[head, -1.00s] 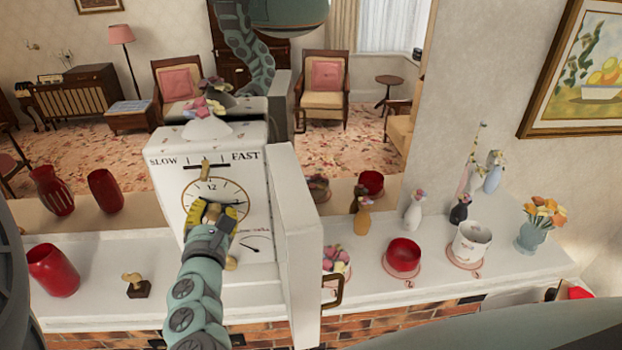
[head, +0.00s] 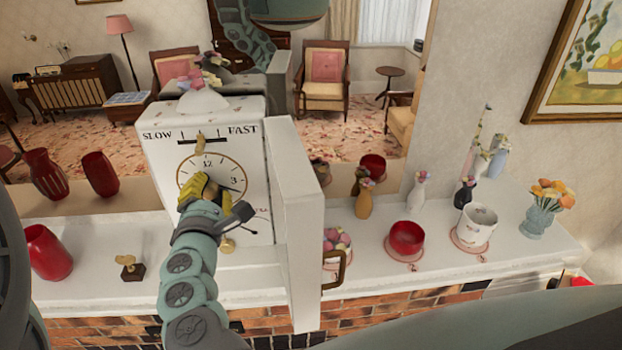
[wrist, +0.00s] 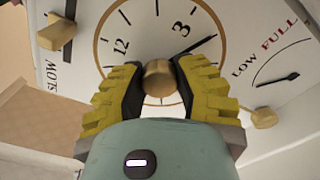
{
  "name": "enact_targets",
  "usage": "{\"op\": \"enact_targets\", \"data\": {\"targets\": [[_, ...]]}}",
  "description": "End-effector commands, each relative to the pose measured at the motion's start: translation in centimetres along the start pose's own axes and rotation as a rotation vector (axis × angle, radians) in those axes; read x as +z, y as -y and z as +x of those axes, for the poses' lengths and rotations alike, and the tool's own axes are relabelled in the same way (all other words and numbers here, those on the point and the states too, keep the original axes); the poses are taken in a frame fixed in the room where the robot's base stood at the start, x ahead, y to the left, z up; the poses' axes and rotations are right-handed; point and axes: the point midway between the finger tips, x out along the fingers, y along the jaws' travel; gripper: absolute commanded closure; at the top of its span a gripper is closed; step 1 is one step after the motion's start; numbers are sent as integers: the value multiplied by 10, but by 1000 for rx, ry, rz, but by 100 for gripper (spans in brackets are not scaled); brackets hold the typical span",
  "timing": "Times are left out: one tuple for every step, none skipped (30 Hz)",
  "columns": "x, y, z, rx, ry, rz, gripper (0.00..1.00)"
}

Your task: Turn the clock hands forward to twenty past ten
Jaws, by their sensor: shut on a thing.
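The white clock (head: 160,165) stands on the mantel with its round gold-ringed dial (head: 238,165) facing me. My gripper (head: 203,190) is over the lower left part of the dial. In the wrist view it is shut on a gold knob (wrist: 158,78) at the dial, one finger pad on each side. One dark clock hand (wrist: 203,46) points just past the 3 numeral (wrist: 185,30). The 12 numeral (wrist: 121,45) also shows. My gripper hides the lower dial, and I cannot make out a second hand.
The clock's white door (head: 298,220) stands open on the right. A SLOW–FAST slider (head: 199,148) is above the dial; a gold knob (head: 227,245) is below. Red vases (head: 48,252), a small wooden figurine (head: 130,267) and a red bowl (head: 406,238) stand on the mantel.

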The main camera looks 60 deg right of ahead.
Motion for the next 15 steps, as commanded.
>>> {"op": "enact_targets", "data": {"targets": [[-2,1,0,-1,-7,10,100],[-2,1,0,-1,-7,13,100],[-2,1,0,-1,-7,15,100],[-2,1,0,-2,-7,16,100],[-2,1,0,-2,-7,16,100],[-2,1,0,-2,-7,16,100],[-2,1,0,-2,-8,16,100],[-2,1,0,-2,-8,16,100],[-2,1,0,-2,-8,16,100],[-2,1,0,-2,-8,16,100],[-2,1,0,-2,-8,15,100],[-2,1,0,-2,-8,15,100],[-2,1,0,-2,-8,15,66],[-2,1,0,-1,-8,15,63],[-2,1,0,-1,-7,14,59]]}}
